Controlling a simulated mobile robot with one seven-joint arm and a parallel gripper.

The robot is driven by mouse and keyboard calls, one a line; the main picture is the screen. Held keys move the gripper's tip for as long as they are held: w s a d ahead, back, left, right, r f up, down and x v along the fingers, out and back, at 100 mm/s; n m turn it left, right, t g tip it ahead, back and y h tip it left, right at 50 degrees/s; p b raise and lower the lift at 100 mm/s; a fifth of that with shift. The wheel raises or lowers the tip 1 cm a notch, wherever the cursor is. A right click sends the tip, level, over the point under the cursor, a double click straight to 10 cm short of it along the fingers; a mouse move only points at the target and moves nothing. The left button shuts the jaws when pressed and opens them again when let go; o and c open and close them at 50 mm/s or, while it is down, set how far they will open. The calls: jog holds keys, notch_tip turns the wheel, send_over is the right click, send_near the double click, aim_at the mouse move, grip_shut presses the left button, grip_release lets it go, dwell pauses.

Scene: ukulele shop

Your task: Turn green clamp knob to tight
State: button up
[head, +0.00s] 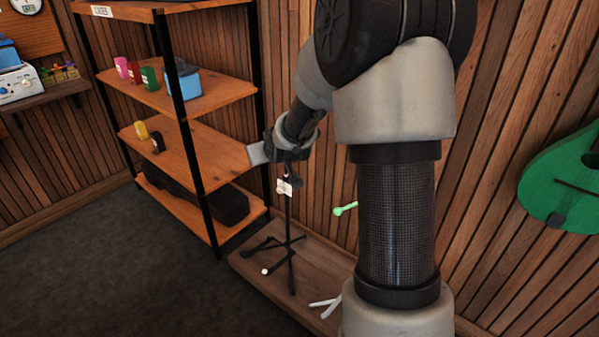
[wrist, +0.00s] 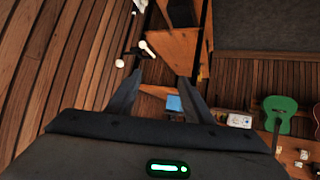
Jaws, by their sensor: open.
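A light green knob (head: 345,209), with a short stem, shows in the head view just left of my arm's thick link. What it is mounted on is hidden behind that link; white legs (head: 325,307) show below it. A black tripod stand (head: 289,240) with a small white tag (head: 284,187) stands to its left. My gripper (head: 276,157) is above this black stand, left of and higher than the green knob, and apart from it. In the wrist view my gripper (wrist: 160,78) is open, with nothing between the fingers. I cannot make out the green knob there.
A wooden shelf rack (head: 190,95) with cups and a blue box (head: 183,84) stands left of my gripper. A green ukulele (head: 562,178) hangs on the plank wall at right. A low wooden platform (head: 270,283) carries the stands. The dark floor at lower left is clear.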

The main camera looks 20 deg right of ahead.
jog(key=w+d+f+m+t+h, duration=0.1)
jog(key=w+d+f, duration=0.25)
jog(key=f, duration=0.35)
jog(key=w+d+f+m+t+h, duration=0.1)
jog(key=w+d+f+m+t, duration=0.2)
jog(key=f, duration=0.4)
jog(key=s+d+f+m+h, duration=0.2)
jog(key=s+d+f+h, duration=0.2)
jog(key=d+f, duration=0.55)
jog(key=s+d+f+m+g+h, duration=0.1)
jog(key=s+f+m+g+h, duration=0.3)
jog(key=s+f, duration=0.6)
jog(key=s+d+f+m+g+h, duration=0.25)
jog(key=s+f+h, duration=0.25)
jog(key=s+f, duration=0.6)
jog(key=s+r+b+x, duration=0.1)
jog(key=r+b+x, duration=0.1)
jog(key=b+x, duration=0.9)
jog(key=x, duration=0.5)
jog(key=shift+d+r, duration=0.25)
jog(key=shift+r, duration=0.1)
jog(key=shift+s+m, duration=0.1)
jog(key=shift+m, duration=0.15)
jog(key=c, duration=1)
